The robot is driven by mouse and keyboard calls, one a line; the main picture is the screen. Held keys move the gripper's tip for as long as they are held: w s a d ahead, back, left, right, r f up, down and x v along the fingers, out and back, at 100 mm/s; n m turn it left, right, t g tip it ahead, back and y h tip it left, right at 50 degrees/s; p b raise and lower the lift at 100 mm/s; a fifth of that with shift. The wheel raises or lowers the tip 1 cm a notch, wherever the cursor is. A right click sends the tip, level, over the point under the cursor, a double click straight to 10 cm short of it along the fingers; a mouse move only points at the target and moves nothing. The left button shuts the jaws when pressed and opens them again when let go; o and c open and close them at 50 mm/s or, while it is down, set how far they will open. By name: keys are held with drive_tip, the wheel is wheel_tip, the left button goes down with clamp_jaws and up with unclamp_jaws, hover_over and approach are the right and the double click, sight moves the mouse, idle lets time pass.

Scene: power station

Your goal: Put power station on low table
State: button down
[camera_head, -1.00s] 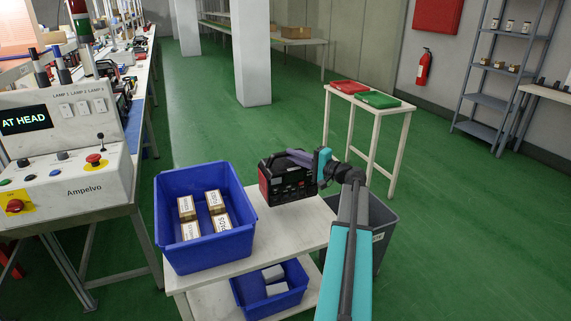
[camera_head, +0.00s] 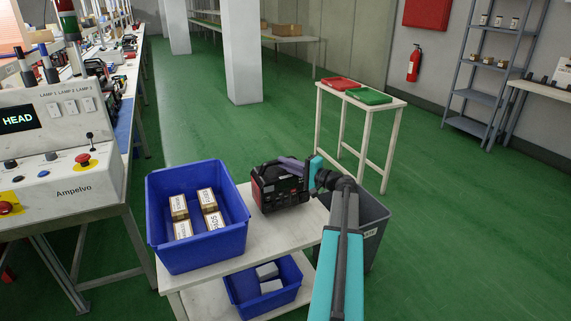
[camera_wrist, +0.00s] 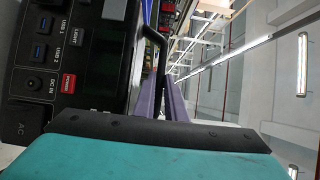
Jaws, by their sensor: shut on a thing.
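The power station (camera_head: 279,190) is a black box with red trim and a top handle. In the head view it is upright at the white table's top (camera_head: 222,262), right of the blue bin. Whether its base touches the table I cannot tell. My gripper (camera_head: 294,163) reaches in from the right and is shut on its handle. In the wrist view, the purple fingers (camera_wrist: 170,98) are at the black handle (camera_wrist: 158,55), beside the port panel (camera_wrist: 62,60). The handle's far side is hidden.
A blue bin (camera_head: 167,240) with several small boxes fills the table's left part. Another blue bin (camera_head: 262,303) sits on its lower shelf. A grey bin (camera_head: 370,235) stands right of the table. Behind, a narrow white table (camera_head: 396,108) carries red and green trays. Green floor lies open between.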

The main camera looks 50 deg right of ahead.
sight(286, 172)
drive_tip(key=shift+f, duration=1.35)
drive_tip(key=c, duration=1.8)
unclamp_jaws()
drive_tip(key=shift+f, duration=0.25)
drive_tip(key=shift+r, duration=0.15)
drive_tip(key=s+d, duration=0.1)
drive_tip(key=s, duration=1.1)
drive_tip(key=shift+d, duration=0.25)
drive_tip(key=shift+s, duration=0.1)
